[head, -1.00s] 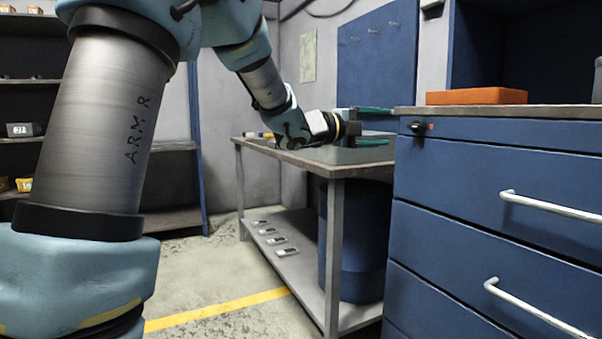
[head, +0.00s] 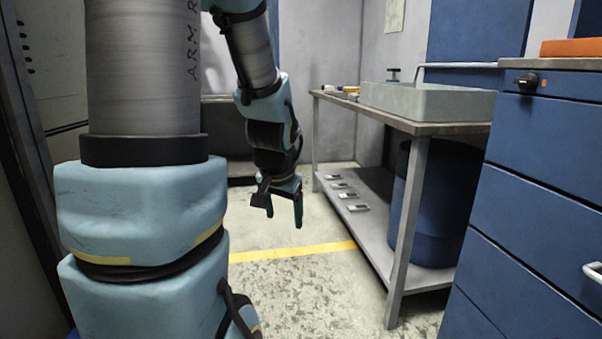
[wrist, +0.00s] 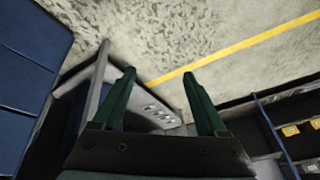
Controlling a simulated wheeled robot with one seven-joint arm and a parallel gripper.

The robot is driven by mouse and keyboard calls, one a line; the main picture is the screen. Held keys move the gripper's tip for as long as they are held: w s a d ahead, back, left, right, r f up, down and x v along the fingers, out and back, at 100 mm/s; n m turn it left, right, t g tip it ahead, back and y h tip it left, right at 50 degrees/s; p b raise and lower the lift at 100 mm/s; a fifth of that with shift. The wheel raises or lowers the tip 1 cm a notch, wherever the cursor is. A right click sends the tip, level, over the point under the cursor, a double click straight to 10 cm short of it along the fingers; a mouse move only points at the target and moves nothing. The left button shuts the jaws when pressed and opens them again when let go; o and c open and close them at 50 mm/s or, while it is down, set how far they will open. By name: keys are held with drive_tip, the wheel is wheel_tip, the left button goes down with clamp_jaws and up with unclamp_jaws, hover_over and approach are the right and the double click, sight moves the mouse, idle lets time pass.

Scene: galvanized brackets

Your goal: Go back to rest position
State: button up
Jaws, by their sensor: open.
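My gripper (head: 284,208) hangs at the end of my bent arm, fingers pointing down over the open floor, left of the workbench. It is clear of the bench. In the wrist view my gripper (wrist: 160,100) shows two green fingers spread apart with nothing between them. Beyond the fingers are the floor, the yellow line and the bench's lower shelf.
The workbench (head: 440,128) bears a grey tray (head: 425,102). Its lower shelf (head: 345,205) holds several small flat brackets, with a blue bin (head: 440,205) beside them. A blue drawer cabinet (head: 540,180) stands at right. The floor (head: 300,290) with a yellow line (head: 290,251) is clear.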

drive_tip(key=s+a+f+n+g+p, duration=0.1)
drive_tip(key=s+a+n+g, duration=0.1)
drive_tip(key=s, duration=0.3)
drive_tip(key=s+a+f+n+g, duration=0.1)
drive_tip(key=s+n, duration=0.1)
drive_tip(key=s, duration=0.2)
wheel_tip(320, 180, up, 26)
drive_tip(key=p, duration=2.5)
drive_tip(key=shift+w+f+p, duration=0.15)
drive_tip(key=shift+w+p, duration=0.05)
drive_tip(key=shift+p, duration=0.1)
